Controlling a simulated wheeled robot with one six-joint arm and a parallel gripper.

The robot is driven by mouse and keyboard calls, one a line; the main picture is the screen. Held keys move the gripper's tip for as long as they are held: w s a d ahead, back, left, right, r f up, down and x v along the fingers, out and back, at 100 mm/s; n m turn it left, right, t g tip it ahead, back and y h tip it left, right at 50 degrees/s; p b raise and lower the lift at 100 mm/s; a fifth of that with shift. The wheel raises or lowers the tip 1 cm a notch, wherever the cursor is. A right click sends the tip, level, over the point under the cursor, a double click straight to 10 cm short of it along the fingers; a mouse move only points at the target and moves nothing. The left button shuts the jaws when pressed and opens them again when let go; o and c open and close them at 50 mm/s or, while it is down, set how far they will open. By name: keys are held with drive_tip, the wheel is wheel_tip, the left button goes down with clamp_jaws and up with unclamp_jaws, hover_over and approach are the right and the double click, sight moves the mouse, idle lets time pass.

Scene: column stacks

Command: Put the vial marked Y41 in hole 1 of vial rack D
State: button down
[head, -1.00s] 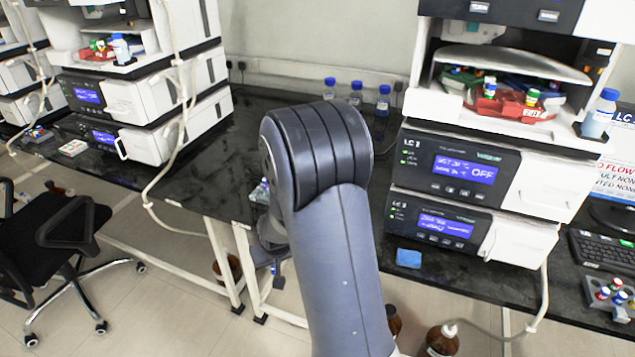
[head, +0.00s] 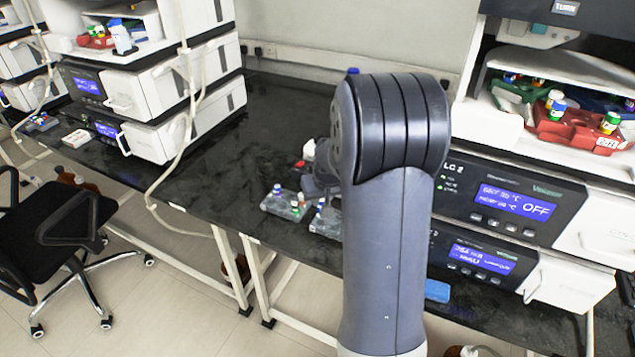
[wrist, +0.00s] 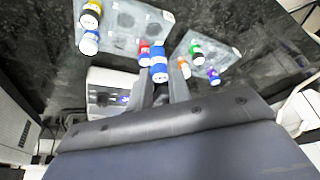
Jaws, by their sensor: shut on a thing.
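In the wrist view my gripper (wrist: 161,92) is shut on a vial with a blue cap (wrist: 158,64); its marking cannot be read. Two pale racks are beyond it: the left rack (wrist: 120,30) and the right rack (wrist: 218,52). Vials with yellow and blue caps stand at the left rack's left side, and a red-capped vial (wrist: 145,48) is near the held vial. Orange-, green- and purple-capped vials are at the right rack. In the head view the racks (head: 272,205) sit on the dark bench, partly hidden by my arm. Rack letters and hole numbers are not legible.
A white device (wrist: 105,78) is left of my gripper in the wrist view. In the head view, instrument stacks stand at the left (head: 160,85) and right (head: 530,205). The dark bench between the left stack and the racks is clear. A chair (head: 55,230) stands in front.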

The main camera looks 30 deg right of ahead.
drive_tip(key=shift+w+f, duration=0.1)
drive_tip(key=shift+w, duration=0.1)
drive_tip(key=shift+s+f+b, duration=0.1)
drive_tip(key=shift+f+b, duration=0.2)
drive_tip(key=shift+b, duration=0.05)
drive_tip(key=shift+f+b, duration=0.95)
drive_tip(key=shift+f, duration=0.55)
drive_tip(key=shift+f+b, duration=0.6)
drive_tip(key=shift+b, duration=0.15)
idle(0.7)
drive_tip(key=shift+f+b, duration=0.45)
drive_tip(key=shift+f, duration=0.05)
drive_tip(key=c, duration=0.9)
unclamp_jaws()
drive_tip(key=shift+r, duration=0.1)
